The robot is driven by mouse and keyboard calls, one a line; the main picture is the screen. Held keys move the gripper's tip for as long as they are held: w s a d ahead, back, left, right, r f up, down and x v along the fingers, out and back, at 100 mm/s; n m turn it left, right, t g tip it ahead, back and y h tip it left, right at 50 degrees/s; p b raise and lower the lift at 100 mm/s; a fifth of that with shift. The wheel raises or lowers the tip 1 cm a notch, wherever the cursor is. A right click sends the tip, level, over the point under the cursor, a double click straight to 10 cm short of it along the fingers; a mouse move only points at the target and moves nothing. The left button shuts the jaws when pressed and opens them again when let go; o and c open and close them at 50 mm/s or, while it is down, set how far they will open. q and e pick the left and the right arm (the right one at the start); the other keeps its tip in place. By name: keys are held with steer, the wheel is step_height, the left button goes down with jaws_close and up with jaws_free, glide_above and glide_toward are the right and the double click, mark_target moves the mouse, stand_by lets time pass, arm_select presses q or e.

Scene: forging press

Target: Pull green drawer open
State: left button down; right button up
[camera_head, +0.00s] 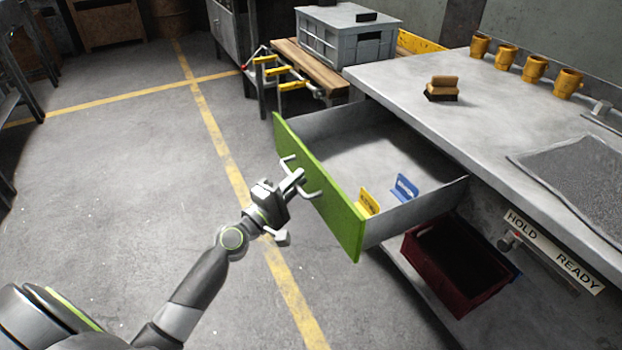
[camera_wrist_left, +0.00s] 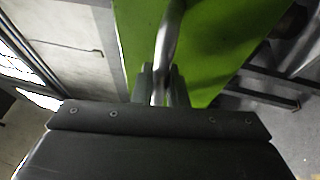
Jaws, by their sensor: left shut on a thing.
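The green drawer (camera_head: 335,200) stands pulled well out from under the grey worktop, and its inside shows from above. A yellow item (camera_head: 368,201) and a blue item (camera_head: 405,187) stand in it near the front right. My left gripper (camera_head: 297,178) is at the drawer front, shut on the metal handle (camera_head: 312,193). In the left wrist view the handle bar (camera_wrist_left: 168,45) runs between the two fingers (camera_wrist_left: 160,85), with the green front (camera_wrist_left: 225,50) behind it. My right gripper is in neither view.
Yellow mugs (camera_head: 535,68) and a brown brush-like block (camera_head: 441,88) sit on the worktop (camera_head: 480,120). A dark red bin (camera_head: 440,275) is below the drawer, beside a HOLD/READY sign (camera_head: 550,252). Open floor (camera_head: 130,170) lies left of the drawer.

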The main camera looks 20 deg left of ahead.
arm_select(q)
steer(key=shift+s+a, duration=0.4)
steer(key=shift+s, duration=0.1)
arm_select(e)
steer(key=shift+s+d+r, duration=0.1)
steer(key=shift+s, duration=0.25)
